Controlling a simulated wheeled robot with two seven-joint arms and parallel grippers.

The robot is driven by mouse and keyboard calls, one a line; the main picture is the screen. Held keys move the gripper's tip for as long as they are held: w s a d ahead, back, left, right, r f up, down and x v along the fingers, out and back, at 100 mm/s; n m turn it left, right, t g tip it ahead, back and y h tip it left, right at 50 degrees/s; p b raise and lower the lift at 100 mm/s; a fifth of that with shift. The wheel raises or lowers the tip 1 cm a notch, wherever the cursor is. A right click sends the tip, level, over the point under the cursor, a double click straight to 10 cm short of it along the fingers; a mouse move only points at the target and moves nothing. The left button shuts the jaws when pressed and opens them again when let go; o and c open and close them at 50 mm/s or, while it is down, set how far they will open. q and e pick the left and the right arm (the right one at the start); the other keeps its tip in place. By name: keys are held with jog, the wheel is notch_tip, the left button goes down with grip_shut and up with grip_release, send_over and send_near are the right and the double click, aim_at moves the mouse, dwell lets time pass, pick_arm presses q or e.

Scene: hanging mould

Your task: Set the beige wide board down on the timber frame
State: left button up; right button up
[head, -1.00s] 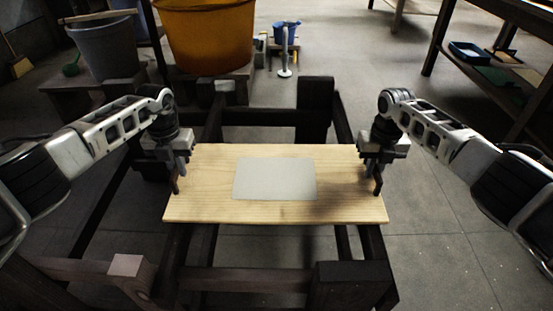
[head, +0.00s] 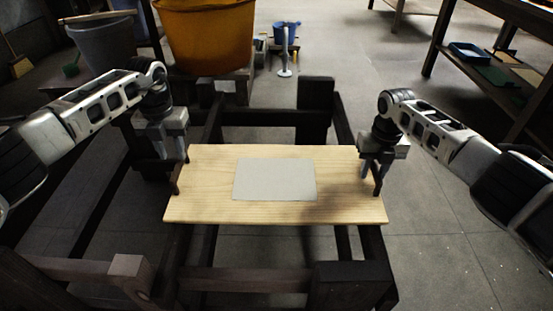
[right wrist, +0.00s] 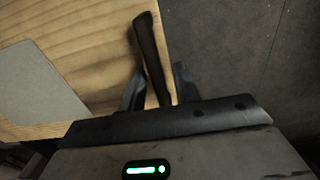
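The beige wide board (head: 210,205) lies flat across the dark timber frame (head: 245,280), with a pale grey rectangle (head: 275,179) on its top. Upright dark handles stand at its left end (head: 176,178) and right end (head: 378,179). My left gripper (head: 172,158) is open, just above and behind the left handle and apart from it. My right gripper (head: 371,172) is at the right end. In the right wrist view its fingers (right wrist: 157,90) stand either side of the dark handle (right wrist: 151,55), with narrow gaps, so it looks open.
Behind the frame stand an orange tub (head: 210,35) and a grey bucket (head: 105,45) on blocks. A small blue bucket (head: 286,32) is on the floor further back. A dark shelf (head: 500,85) stands at the right. The floor right of the frame is clear.

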pick_arm(q)
notch_tip(320, 180, up, 6)
pick_arm(e)
notch_tip(320, 180, up, 12)
dwell(0.5)
dwell(0.3)
